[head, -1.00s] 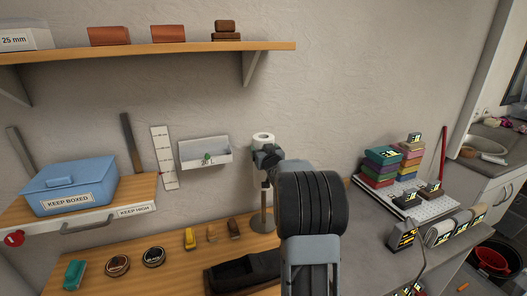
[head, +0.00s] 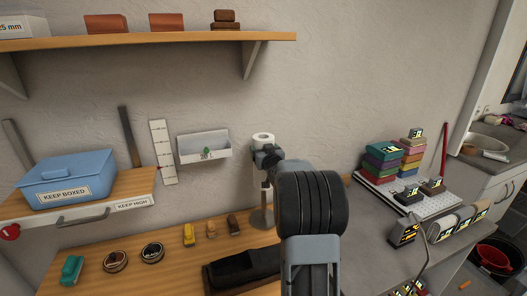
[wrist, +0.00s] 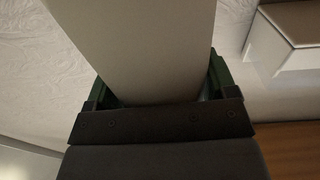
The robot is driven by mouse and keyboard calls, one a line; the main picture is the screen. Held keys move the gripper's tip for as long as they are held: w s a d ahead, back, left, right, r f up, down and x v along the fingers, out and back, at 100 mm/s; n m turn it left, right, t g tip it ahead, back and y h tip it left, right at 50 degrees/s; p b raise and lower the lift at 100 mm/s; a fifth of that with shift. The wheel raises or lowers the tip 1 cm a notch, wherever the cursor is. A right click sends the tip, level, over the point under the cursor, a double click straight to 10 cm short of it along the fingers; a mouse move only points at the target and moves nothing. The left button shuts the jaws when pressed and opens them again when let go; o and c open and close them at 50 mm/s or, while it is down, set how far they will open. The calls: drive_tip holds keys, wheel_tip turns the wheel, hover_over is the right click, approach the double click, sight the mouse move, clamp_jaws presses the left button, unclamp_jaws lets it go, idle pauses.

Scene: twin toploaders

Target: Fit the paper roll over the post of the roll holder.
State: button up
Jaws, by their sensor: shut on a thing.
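The white paper roll (head: 263,138) is upright, its top hole showing just above my gripper (head: 266,156) in the head view. My gripper is shut on the roll; in the wrist view the pale roll (wrist: 145,45) fills the space between the green-edged fingers (wrist: 155,88). The roll is roughly in line with the post in the head view.
A white wall bin (head: 205,147) is close to the left of the roll. A black tray (head: 240,268) and several small blocks (head: 211,229) lie on the worktop near the base. A wooden shelf (head: 150,40) hangs above. Stacked coloured boxes (head: 382,160) stand at right.

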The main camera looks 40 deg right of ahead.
wheel_tip(320, 180, down, 17)
drive_tip(key=b, duration=1.6)
idle(1.2)
drive_tip(key=o, duration=1.1)
drive_tip(key=shift+o, duration=0.2)
drive_tip(key=s+a+n+g+y+p, duration=0.1)
drive_tip(key=s+a+g+p, duration=0.3)
drive_tip(key=s+a, duration=1)
drive_tip(key=s+a+f+n+g+y+p, duration=0.1)
drive_tip(key=s+a+n+g+y+p, duration=0.1)
drive_tip(key=s+a+g, duration=0.7)
drive_tip(key=s+a+y+p, duration=0.1)
drive_tip(key=s+a+y, duration=0.1)
drive_tip(key=s+a, duration=0.4)
drive_tip(key=shift+s+a+f+n+y+p, duration=0.15)
drive_tip(key=shift+s+a+n+y+p, duration=0.05)
drive_tip(key=shift+s+n+y+p, duration=0.15)
